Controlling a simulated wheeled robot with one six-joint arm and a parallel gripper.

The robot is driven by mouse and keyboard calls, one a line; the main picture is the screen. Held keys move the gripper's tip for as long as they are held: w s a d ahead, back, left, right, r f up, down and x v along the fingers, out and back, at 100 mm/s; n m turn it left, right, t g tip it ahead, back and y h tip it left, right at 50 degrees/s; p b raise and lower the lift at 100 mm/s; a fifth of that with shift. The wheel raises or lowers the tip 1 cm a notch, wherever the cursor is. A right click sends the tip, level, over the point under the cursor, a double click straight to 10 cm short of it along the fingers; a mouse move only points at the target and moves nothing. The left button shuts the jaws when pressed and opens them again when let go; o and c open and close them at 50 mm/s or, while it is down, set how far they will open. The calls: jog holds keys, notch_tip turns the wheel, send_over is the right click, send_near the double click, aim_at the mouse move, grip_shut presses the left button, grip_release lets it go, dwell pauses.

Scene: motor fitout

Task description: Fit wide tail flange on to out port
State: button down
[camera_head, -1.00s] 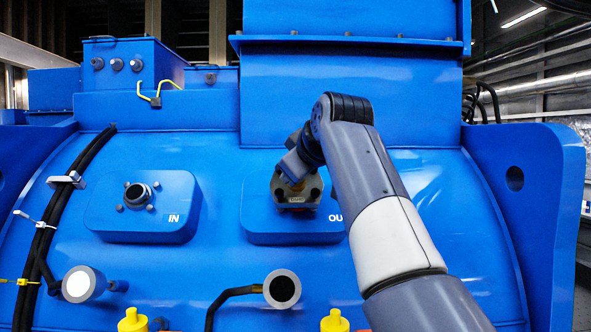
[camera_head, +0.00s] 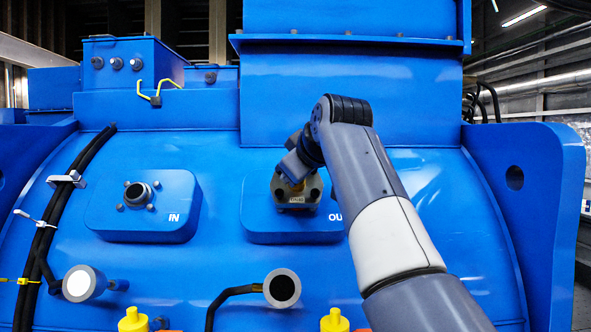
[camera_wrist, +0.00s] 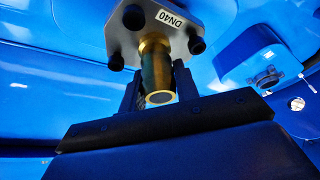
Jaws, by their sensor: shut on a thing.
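The tail flange (camera_wrist: 180,35) is a grey plate with a "DN40" label and a brass tail (camera_wrist: 156,68). Dark bolt heads or studs show at its corners. In the head view the flange (camera_head: 297,192) covers the out port, in front of the blue OUT pad (camera_head: 258,222). I cannot tell whether it sits flush there. My gripper (camera_wrist: 158,84) is shut on the brass tail, one dark finger on each side. In the head view my gripper (camera_head: 295,172) is partly hidden by the arm. The port face behind the flange is hidden.
The IN port (camera_head: 138,194), with several studs, is on its own pad to the left. Below are a white-faced round fitting (camera_head: 82,283), a dark-faced one (camera_head: 282,288) on a black cable, and yellow caps (camera_head: 133,320). Black cables (camera_head: 62,205) run down the left.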

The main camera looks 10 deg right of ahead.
jog(key=shift+w+d+f, duration=0.1)
jog(key=shift+w+f, duration=0.05)
jog(key=shift+w, duration=0.2)
jog(key=c, duration=1.2)
grip_release()
jog(key=shift+o, duration=1)
jog(key=shift+f, duration=0.4)
jog(key=b+v, duration=0.1)
jog(key=v, duration=1)
jog(key=shift+r+b, duration=0.25)
jog(key=shift+b, duration=0.05)
jog(key=shift+w, duration=0.2)
jog(key=p+x, duration=0.1)
jog(key=x, duration=0.9)
jog(key=shift+w+f+p, duration=0.25)
jog(key=shift+w+p, duration=0.05)
jog(key=shift+s+r, duration=0.25)
jog(key=shift+s, duration=0.15)
jog(key=shift+w, duration=0.1)
